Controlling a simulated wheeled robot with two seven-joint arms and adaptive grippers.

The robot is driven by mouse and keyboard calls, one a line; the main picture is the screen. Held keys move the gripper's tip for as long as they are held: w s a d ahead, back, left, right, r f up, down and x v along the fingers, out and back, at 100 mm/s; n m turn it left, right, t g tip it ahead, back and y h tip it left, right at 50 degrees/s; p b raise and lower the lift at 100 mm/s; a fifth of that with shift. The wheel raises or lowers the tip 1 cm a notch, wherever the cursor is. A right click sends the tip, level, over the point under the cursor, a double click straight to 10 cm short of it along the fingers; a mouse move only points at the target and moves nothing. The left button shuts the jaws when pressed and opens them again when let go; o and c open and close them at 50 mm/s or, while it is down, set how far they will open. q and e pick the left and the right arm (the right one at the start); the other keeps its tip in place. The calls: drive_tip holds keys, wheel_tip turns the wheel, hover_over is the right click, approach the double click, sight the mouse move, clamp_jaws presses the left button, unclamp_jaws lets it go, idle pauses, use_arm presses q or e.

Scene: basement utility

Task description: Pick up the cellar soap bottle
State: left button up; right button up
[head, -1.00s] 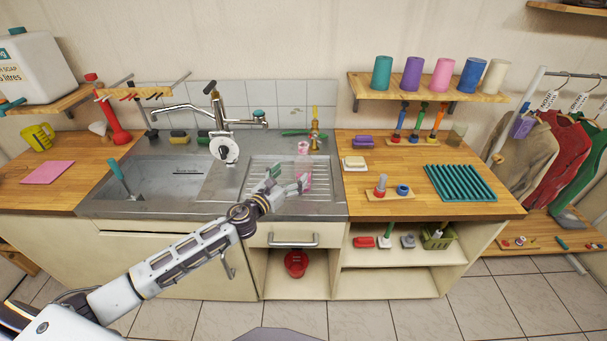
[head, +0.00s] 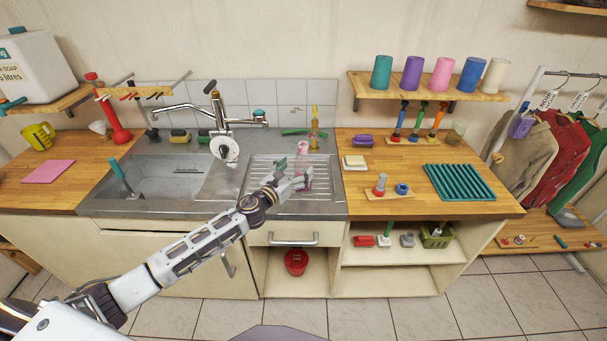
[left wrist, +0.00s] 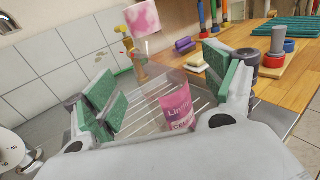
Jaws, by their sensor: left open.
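The cellar soap bottle stands upright on the ribbed steel drainboard, a clear bottle with pink contents and a pink label. In the head view its upper part (head: 303,147) shows above my left gripper (head: 291,173), which partly hides its lower body. In the left wrist view its labelled body (left wrist: 178,105) is beyond and between the open, green-padded fingers of my left gripper (left wrist: 166,84). A pink-and-white patch (left wrist: 140,18) shows above it. I cannot tell whether a finger touches the bottle. My right gripper is not in view.
An amber bottle (head: 314,128) stands behind the soap bottle near the tiled wall. The tap (head: 217,125) and sink basin (head: 165,180) are to the left. A soap block (head: 355,162) and a pegged board (head: 390,193) lie on the wooden counter to the right.

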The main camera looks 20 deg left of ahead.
sight(303, 161)
use_arm(q)
drive_tip(key=shift+x, duration=1.4)
drive_tip(key=shift+f+p+x, duration=0.2)
drive_tip(key=shift+p+x, duration=0.15)
drive_tip(key=shift+x, duration=0.8)
drive_tip(key=shift+a, duration=0.15)
drive_tip(key=c, duration=1.3)
drive_tip(key=shift+r, duration=0.15)
